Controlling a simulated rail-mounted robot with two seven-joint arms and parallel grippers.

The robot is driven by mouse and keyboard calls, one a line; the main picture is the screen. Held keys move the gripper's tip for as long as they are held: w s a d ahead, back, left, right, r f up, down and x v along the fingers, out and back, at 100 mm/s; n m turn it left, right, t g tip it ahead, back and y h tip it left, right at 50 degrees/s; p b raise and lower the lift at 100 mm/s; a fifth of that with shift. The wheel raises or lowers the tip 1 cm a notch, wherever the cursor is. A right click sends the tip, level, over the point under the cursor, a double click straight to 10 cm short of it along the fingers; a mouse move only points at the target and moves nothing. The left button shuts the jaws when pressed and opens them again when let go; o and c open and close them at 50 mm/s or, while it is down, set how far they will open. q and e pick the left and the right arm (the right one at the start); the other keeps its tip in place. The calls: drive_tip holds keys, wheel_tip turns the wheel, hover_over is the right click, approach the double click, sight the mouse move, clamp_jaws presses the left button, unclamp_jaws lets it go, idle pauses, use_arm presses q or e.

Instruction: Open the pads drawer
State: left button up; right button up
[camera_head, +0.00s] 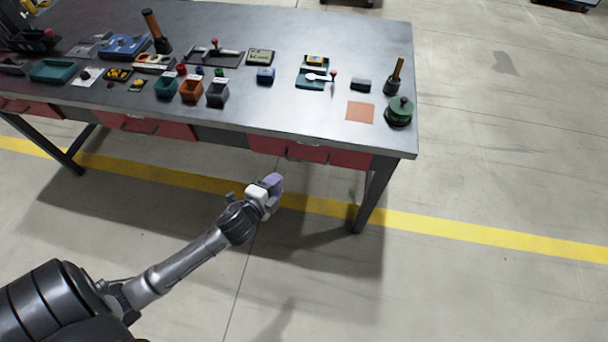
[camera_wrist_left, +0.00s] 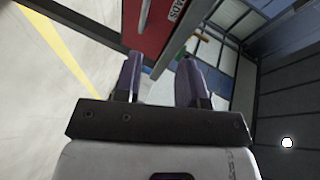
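The red pads drawer (camera_head: 310,153) is under the right part of the workbench front and looks shut, with a dark handle at its front. In the left wrist view, a red drawer front (camera_wrist_left: 152,28) with a white label (camera_wrist_left: 177,10) is just beyond the fingers; the label looks like "PADS" turned round. My left gripper (camera_head: 272,184) is below and in front of this drawer in the head view. In the left wrist view, its two purple fingers (camera_wrist_left: 162,78) are apart with nothing held between them. My right gripper is not in view.
The workbench (camera_head: 290,115) carries bins, tools, an orange mat (camera_head: 360,112) and a green round pot (camera_head: 399,111). Another red drawer (camera_head: 155,125) lies further left. A bench leg (camera_head: 375,193) stands right of the gripper. The floor in front is clear.

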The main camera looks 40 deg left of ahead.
sight(304, 161)
use_arm(q)
drive_tip(key=w+f+b, duration=0.2)
drive_tip(key=w, duration=0.3)
drive_tip(key=w+a+f+m+b, duration=0.1)
drive_tip(key=w+f+b, duration=0.1)
drive_tip(key=w, duration=0.3)
drive_tip(key=w+a+f+m+t+b, duration=0.1)
drive_tip(key=w+f+b, duration=0.1)
drive_tip(key=w, duration=0.3)
drive_tip(key=shift+f+h+b, duration=0.3)
drive_tip(key=shift+h+b, duration=0.1)
drive_tip(key=shift+b, duration=0.35)
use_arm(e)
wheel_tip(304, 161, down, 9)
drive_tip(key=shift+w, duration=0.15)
use_arm(q)
drive_tip(key=shift+c, duration=0.2)
drive_tip(key=shift+c, duration=1.4)
clamp_jaws()
